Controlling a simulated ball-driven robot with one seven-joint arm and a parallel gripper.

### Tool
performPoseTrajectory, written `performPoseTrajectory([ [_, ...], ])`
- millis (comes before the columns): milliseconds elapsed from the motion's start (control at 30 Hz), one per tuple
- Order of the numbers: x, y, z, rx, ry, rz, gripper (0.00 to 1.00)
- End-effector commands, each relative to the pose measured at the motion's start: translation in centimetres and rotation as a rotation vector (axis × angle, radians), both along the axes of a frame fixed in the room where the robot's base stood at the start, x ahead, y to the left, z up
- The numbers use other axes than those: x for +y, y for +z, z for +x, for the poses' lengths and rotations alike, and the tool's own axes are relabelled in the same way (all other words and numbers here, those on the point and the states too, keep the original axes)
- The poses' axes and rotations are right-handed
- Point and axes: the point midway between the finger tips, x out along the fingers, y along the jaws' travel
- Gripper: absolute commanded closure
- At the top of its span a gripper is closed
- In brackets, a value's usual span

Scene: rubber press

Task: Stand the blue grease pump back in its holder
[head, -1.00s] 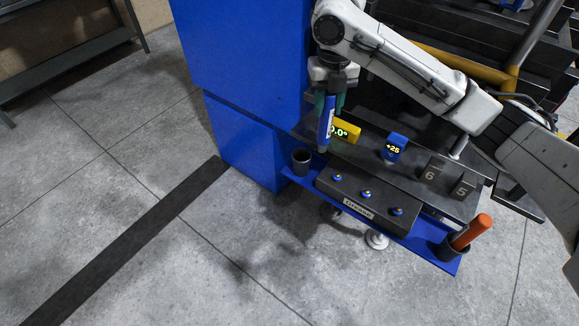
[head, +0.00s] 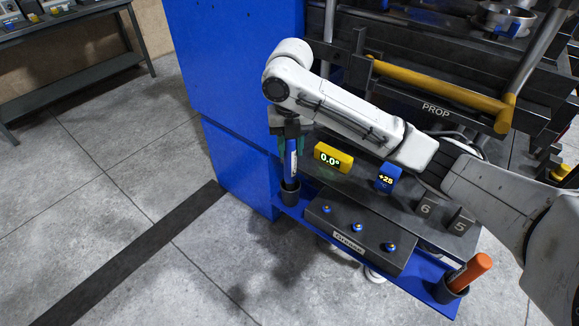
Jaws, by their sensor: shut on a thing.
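The blue grease pump (head: 291,164) is upright, a slim blue tube with a white label. My gripper (head: 290,143) is shut on its upper part from above. The pump's lower end is inside the mouth of the dark cup-shaped holder (head: 290,196) at the left end of the blue shelf. How deep it sits in the cup, and whether it touches the bottom, is hidden by the cup wall.
An orange-handled tool (head: 470,271) stands in another dark cup at the shelf's right end. Between them is the Grease block (head: 357,235) with blue fittings. Behind are a yellow 0.0° gauge (head: 333,158), a blue +25 gauge (head: 387,177) and numbered blocks (head: 426,208). A yellow prop bar (head: 437,84) crosses above.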

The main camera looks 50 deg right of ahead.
Motion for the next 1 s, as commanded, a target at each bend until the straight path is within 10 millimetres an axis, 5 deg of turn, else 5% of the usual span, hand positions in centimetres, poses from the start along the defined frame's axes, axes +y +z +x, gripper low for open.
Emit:
performPoseTrajectory([
  [500, -0.1, -5.0, 0.0, 0.0, -0.001, -0.001, 0.97],
  [967, 0.0, -5.7, 0.0, -0.001, 0.0, -0.001, 0.97],
  [1000, 0.0, -5.7, 0.0, 0.0, 0.0, 0.0, 0.64],
])
